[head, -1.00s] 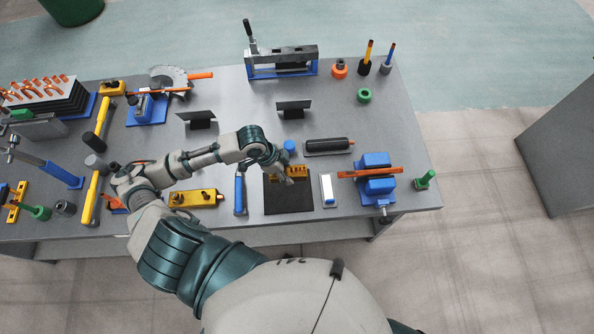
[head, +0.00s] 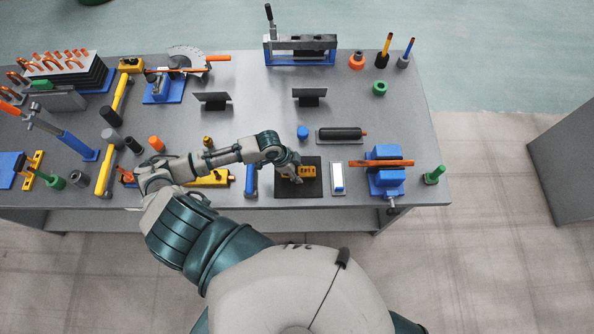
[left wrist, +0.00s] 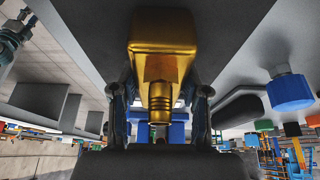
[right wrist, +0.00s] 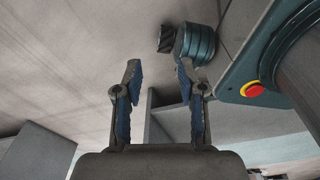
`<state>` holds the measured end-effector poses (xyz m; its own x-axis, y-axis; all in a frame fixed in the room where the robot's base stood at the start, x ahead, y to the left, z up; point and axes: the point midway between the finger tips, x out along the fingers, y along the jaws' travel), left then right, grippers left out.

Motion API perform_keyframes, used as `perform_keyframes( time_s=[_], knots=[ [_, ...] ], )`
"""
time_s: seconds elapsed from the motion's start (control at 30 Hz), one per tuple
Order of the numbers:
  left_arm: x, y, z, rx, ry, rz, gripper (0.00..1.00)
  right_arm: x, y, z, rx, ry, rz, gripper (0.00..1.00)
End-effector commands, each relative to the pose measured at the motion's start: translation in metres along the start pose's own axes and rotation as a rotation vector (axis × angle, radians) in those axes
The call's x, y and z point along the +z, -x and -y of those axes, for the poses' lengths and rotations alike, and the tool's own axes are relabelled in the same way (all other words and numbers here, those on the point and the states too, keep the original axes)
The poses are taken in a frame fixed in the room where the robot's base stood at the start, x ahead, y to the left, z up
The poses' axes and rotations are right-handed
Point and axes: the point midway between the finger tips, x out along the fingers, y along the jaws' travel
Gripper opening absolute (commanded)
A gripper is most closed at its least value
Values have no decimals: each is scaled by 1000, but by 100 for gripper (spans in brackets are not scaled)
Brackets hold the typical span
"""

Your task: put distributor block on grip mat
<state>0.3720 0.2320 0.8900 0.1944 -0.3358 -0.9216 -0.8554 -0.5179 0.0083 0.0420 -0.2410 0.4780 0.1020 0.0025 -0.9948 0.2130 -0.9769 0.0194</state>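The distributor block is a golden-yellow block (head: 302,171) over the middle of the dark square grip mat (head: 313,189). I cannot tell whether its underside touches the mat. My left gripper (head: 293,168) reaches it from the left and covers part of it. In the left wrist view the block (left wrist: 165,32) fills the space between the fingertips, its brass fitting pointing toward the palm. The left gripper (left wrist: 162,95) is shut on it. My right gripper (right wrist: 158,75) is open and empty, away from the table over the floor.
A blue-handled tool (head: 251,181) lies left of the mat and a white-and-blue block (head: 338,178) right of it. A blue vise (head: 386,178) stands further right. Behind are a blue cap (head: 302,132) and a black cylinder (head: 340,134) on a plate.

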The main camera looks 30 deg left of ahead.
Motion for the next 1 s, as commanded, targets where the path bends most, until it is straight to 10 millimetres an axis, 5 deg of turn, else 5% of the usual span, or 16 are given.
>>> perform_keyframes(
  time_s=[0.03,0.1,0.47,1.0],
  knots=[
    [0,0,0,0,0,0,55,6,0,1,-1,0,8,40],
    [-1,0,0,0,0,0,70,12,1,2,-2,0,16,40],
    [0,4,1,-1,0,-1,70,14,1,1,-1,1,20,40],
    [0,106,1,-2,0,1,70,8,2,0,0,0,12,40]
  ],
)
